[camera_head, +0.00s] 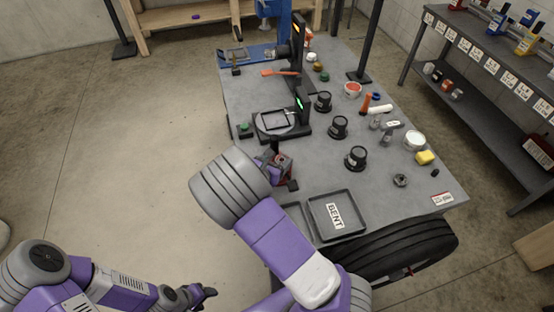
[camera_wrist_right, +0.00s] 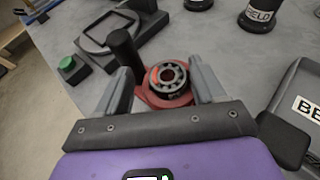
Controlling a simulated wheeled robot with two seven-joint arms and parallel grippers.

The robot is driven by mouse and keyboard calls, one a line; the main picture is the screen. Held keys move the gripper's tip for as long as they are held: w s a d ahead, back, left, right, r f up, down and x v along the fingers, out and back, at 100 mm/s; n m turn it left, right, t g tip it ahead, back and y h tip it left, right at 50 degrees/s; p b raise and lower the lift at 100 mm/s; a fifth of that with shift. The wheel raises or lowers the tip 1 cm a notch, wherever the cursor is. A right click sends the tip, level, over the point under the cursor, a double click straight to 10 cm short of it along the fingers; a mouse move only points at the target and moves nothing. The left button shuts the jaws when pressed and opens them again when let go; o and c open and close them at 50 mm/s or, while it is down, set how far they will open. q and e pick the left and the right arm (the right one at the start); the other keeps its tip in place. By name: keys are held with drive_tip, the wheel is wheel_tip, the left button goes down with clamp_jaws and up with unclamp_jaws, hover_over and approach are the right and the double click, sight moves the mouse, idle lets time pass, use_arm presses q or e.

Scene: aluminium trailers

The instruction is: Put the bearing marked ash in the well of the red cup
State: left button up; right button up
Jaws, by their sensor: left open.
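In the right wrist view, a round bearing (camera_wrist_right: 168,78) with a dark ring, pale balls and an orange-red patch sits at the red cup (camera_wrist_right: 141,91). I cannot tell how deep it sits in the well, and no ash marking is readable. My right gripper (camera_wrist_right: 164,82) is open, with its fingers on either side of the bearing and a gap at each side. In the head view, the red cup (camera_head: 286,167) is partly hidden by my right arm. My left gripper (camera_head: 205,292) is open and empty, low at the left, away from the table.
A black post (camera_wrist_right: 124,48) rises beside the red cup. A tray labelled BENT (camera_head: 337,214) lies at the table's near edge. Several black labelled pots (camera_head: 356,157) stand to the right. A scale with a glass pan (camera_head: 274,122) and a green button (camera_head: 245,128) lie behind the cup.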

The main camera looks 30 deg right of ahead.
drive_tip(key=shift+s, duration=0.15)
drive_tip(key=shift+r+p, duration=0.2)
drive_tip(key=shift+p, duration=0.15)
drive_tip(key=shift+r+p, duration=0.4)
drive_tip(key=shift+r, duration=0.05)
drive_tip(key=p+v, duration=0.1)
drive_tip(key=v, duration=1)
drive_tip(key=shift+s+a+p, duration=0.15)
drive_tip(key=shift+a+p, duration=0.15)
drive_tip(key=shift+p, duration=0.05)
drive_tip(key=shift+r, duration=0.1)
